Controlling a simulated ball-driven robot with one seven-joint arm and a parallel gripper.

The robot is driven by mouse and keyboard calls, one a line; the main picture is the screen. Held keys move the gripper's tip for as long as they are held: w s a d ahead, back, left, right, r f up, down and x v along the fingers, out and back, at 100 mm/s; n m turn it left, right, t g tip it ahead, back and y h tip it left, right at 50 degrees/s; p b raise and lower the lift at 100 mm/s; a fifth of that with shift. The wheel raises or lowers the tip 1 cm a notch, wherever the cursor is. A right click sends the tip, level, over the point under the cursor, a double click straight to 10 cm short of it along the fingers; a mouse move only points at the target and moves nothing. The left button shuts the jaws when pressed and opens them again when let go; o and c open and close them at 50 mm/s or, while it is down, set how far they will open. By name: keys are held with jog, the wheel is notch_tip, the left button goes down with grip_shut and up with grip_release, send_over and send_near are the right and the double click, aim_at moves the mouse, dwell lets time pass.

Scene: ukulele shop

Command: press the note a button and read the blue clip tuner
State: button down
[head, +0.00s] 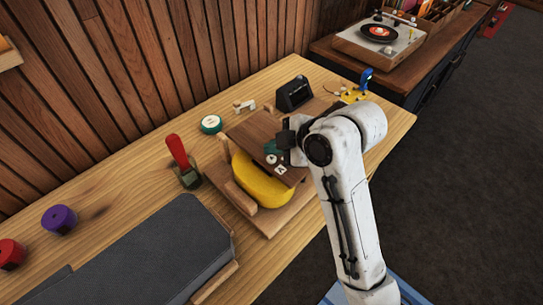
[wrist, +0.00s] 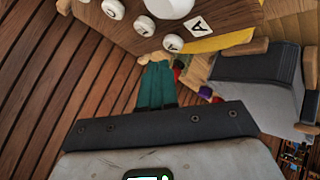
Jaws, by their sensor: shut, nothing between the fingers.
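The dark wooden panel (head: 255,132) slopes on the bench and has white round buttons. In the wrist view, a white label marked A (wrist: 197,27) lies beside one button (wrist: 173,42); that label also shows in the head view (head: 280,170). My gripper (wrist: 157,64) has teal fingers, shut and empty, with tips close to the buttons; I cannot tell whether they touch. In the head view my gripper (head: 271,147) is over the panel's right part, partly hidden by my wrist. A blue upright thing (head: 366,76), probably the clip tuner, stands on a yellow base; its reading is too small to read.
A yellow body (head: 262,187) lies under the panel. A black device (head: 294,94), green round tin (head: 211,124) and red-handled tool (head: 178,152) stand around it. A grey case (head: 150,260) and purple (head: 59,219) and red (head: 10,253) rolls lie nearer. A record player (head: 379,36) stands beyond.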

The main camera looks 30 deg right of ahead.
aim_at(275, 161)
jog(key=shift+f, duration=0.1)
dwell(0.3)
jog(key=shift+f, duration=0.3)
jog(key=shift+f+b, duration=0.3)
jog(key=shift+f, duration=0.25)
dwell(0.8)
jog(key=shift+r, duration=0.1)
jog(key=shift+r+p, duration=0.9)
jog(key=shift+p, duration=0.15)
notch_tip(275, 161, up, 5)
jog(key=p, duration=0.5)
dwell(0.6)
